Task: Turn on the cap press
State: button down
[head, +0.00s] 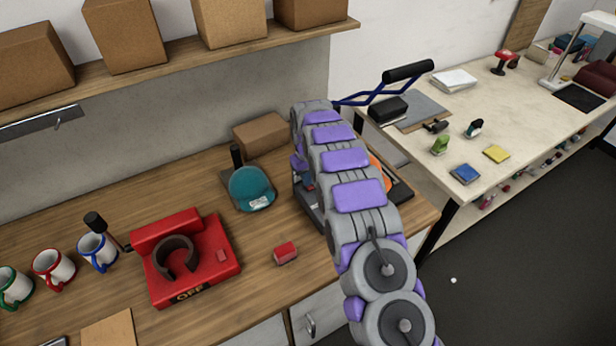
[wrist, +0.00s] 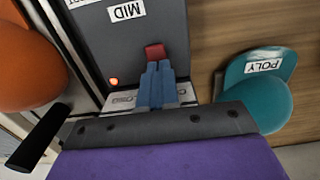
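The cap press (wrist: 95,45) fills the upper left of the wrist view as a dark grey body with a "MID" label (wrist: 127,11). It bears a red switch (wrist: 154,51) and a small glowing orange-red light (wrist: 113,81). An orange dome-shaped thing (wrist: 28,65) is beside it. My gripper (wrist: 155,64) has its blue fingers together, with the tips at the red switch; I cannot tell if they touch it. In the head view my arm hides most of the press; its grey base edge (head: 309,207) and some orange (head: 381,172) show.
A teal "POLY" cap (head: 251,188) lies left of the press and also shows in the wrist view (wrist: 262,95). A red press (head: 215,275) marked "OFF", a small red block (head: 286,253) and mugs (head: 98,252) stand on the wooden counter. A blue-linked black handle (head: 408,72) rises behind my arm.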

aim_at(309, 190)
jog(key=shift+s+a+f, duration=0.1)
jog(key=shift+s+f, duration=0.15)
jog(key=shift+f, duration=0.35)
jog(key=shift+s+f, duration=0.25)
jog(key=shift+f, duration=0.3)
dwell(1.0)
jog(key=shift+s, duration=0.15)
jog(key=shift+s+d+f+g, duration=0.3)
jog(key=shift+s+f, duration=0.1)
jog(key=shift+s, duration=0.1)
jog(key=shift+d, duration=0.1)
jog(key=shift+r, duration=0.1)
notch_tip(309, 190, up, 17)
jog(key=w+t+p, duration=0.1)
jog(key=w+p, duration=0.1)
jog(key=shift+a, duration=0.4)
jog(key=shift+w+d, duration=0.1)
